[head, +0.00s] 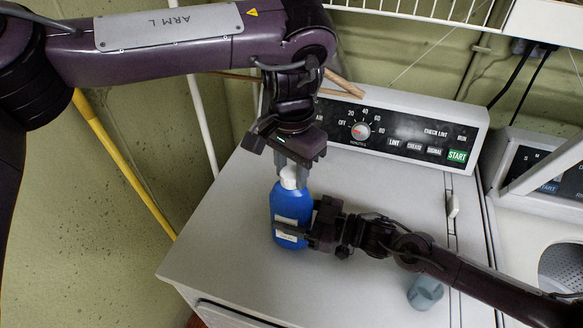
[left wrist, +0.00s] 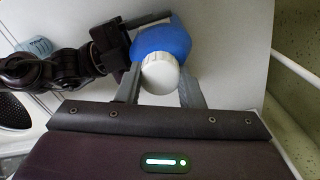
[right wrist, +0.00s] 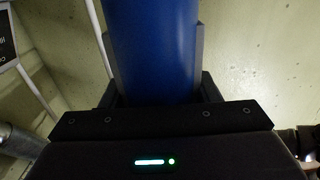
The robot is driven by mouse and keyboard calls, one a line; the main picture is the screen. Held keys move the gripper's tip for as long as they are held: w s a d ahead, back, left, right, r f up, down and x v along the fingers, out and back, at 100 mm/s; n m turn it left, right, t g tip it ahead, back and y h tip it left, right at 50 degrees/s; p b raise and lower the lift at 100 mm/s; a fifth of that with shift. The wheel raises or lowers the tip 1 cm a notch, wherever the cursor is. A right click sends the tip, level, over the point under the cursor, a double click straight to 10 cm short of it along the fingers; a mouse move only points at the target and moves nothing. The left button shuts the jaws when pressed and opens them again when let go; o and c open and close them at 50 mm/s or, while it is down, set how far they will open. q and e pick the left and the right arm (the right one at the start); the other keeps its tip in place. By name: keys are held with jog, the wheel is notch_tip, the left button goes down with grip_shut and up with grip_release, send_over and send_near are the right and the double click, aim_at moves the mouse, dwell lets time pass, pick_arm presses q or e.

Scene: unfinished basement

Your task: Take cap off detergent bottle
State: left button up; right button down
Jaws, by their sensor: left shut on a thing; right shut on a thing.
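A blue detergent bottle (head: 290,210) with a white cap (head: 289,177) stands upright on top of the dryer (head: 390,220). My left gripper (head: 290,172) points down from above and is shut on the white cap. In the left wrist view the ribbed cap (left wrist: 160,74) sits between the left fingers, with the blue bottle (left wrist: 162,36) beneath it. My right gripper (head: 292,232) comes in from the right and is shut around the lower body of the bottle. In the right wrist view the blue bottle body (right wrist: 153,50) fills the space between the fingers.
A grey-blue cup (head: 425,292) stands on the dryer near my right forearm. The dryer's control panel (head: 390,128) rises behind the bottle. A washer (head: 545,215) stands at the right. A wire shelf (head: 430,8) hangs above; a yellow pole (head: 120,160) leans at left.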

aim_at(291, 172)
pick_arm(q)
jog(key=shift+r, duration=0.2)
jog(key=shift+r, duration=0.9)
jog(key=shift+r, duration=2)
pick_arm(e)
jog(key=shift+c, duration=2.1)
grip_release()
